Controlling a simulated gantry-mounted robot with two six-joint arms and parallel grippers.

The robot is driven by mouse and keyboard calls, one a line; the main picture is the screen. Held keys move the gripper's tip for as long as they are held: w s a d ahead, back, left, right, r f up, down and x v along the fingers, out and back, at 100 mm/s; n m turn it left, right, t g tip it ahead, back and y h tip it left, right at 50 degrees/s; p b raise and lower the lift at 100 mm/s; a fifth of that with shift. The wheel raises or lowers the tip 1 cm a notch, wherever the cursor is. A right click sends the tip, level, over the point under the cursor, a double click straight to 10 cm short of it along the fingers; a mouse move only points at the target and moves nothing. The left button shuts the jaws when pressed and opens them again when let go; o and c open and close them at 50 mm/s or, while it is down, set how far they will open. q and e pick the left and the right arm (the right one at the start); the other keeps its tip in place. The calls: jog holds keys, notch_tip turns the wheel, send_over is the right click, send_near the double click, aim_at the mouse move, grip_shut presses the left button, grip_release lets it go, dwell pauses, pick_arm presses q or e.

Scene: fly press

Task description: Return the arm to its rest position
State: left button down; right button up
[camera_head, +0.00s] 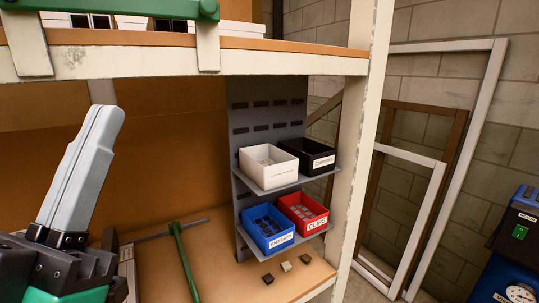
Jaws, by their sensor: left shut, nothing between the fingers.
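My left gripper (105,112) stands at the left of the view, its pale grey fingers pointing up and pressed together. It is shut, with nothing held between the fingers. Its black and green body fills the lower left corner and hides part of the bench (222,226). The gripper shows in front of the brown back panel (185,150), to the left of the bins and apart from them. My right gripper is not in view.
A shelf (290,62) crosses above, with a green bar on top. A rack holds white (268,172), black (318,158), blue (262,238) and red (298,222) bins. A green rod (185,262) and small blocks lie on the bench. Frames (440,180) lean at right.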

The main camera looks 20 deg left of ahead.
pick_arm(q)
notch_tip(320, 180, up, 38)
jog(key=d+h+p, duration=0.2)
jog(key=h+p, duration=0.1)
jog(key=p, duration=3.4)
jog(key=shift+d+f+g, duration=0.25)
jog(key=shift+g, duration=0.05)
